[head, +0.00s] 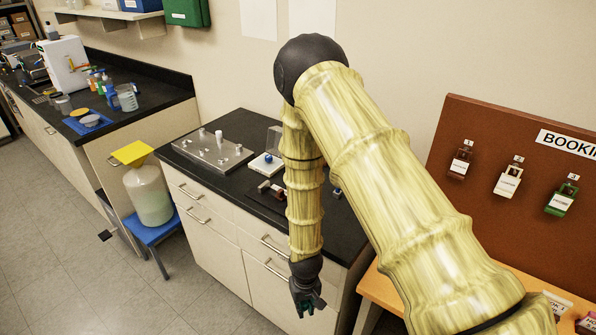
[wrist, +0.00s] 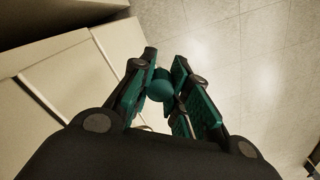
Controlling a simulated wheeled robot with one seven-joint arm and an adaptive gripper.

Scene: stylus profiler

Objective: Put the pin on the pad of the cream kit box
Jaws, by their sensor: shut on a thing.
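My gripper (head: 309,302) hangs low in front of the drawers, below the countertop, pointing down. In the wrist view, my gripper (wrist: 161,92) has its green-padded fingers closed around a small teal round-ended piece, which I take to be the pin (wrist: 160,84). Only its rounded end shows clearly; the rest is hidden between the fingers. A small cream-white box (head: 266,164) with a dark blue round spot on top sits on the black counter, just left of my forearm; it looks like the cream kit box. My gripper is well apart from it.
A metal plate (head: 212,152) with several small posts lies left on the black counter (head: 243,119). A dark tray with small parts (head: 268,190) lies partly behind my forearm. A yellow-topped jug (head: 148,192) stands on a blue stool. A brown key board (head: 490,150) stands right.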

